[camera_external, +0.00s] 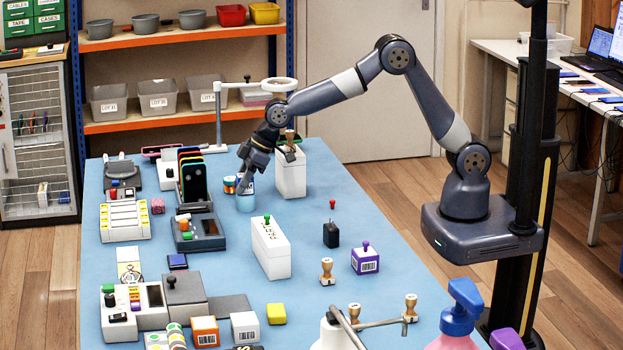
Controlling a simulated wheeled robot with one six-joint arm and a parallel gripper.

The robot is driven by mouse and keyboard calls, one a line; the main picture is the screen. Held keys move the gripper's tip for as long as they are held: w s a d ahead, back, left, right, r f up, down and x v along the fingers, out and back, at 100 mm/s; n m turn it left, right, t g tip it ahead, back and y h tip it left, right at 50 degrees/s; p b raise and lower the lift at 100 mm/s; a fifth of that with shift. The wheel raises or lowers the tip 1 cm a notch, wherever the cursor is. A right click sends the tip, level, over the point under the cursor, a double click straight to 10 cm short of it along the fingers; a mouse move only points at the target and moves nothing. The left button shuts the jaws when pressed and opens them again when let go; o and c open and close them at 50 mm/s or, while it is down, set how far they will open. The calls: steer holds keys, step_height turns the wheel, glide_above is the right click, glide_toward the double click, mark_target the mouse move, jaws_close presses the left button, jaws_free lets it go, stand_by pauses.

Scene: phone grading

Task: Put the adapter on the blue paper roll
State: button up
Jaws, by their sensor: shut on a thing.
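My gripper (247,178) points down over the back middle of the blue table and is shut on a small pale thing, partly hidden by the fingers. I cannot make out for sure whether this is the adapter. A light blue upright cylinder (246,203), which looks like the blue paper roll, stands directly below the fingertips. I cannot tell whether the held thing touches it or is part of it. A small black block (331,236) with a short stub on top stands apart, to the right; it also looks like an adapter.
Small coloured rolls (229,186) stand just left of the cylinder. A phone rack (193,178) is farther left. A tall white box (290,176) stands close on the right and another white box (271,248) is in front. The table (330,170) has clear room at back right.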

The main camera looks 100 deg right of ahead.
steer(key=o, duration=1)
steer(key=shift+c, duration=0.2)
steer(key=shift+s+r, duration=0.1)
steer(key=shift+r, duration=0.35)
steer(key=v, duration=1.1)
steer(key=shift+s, duration=0.15)
steer(key=shift+r, duration=0.15)
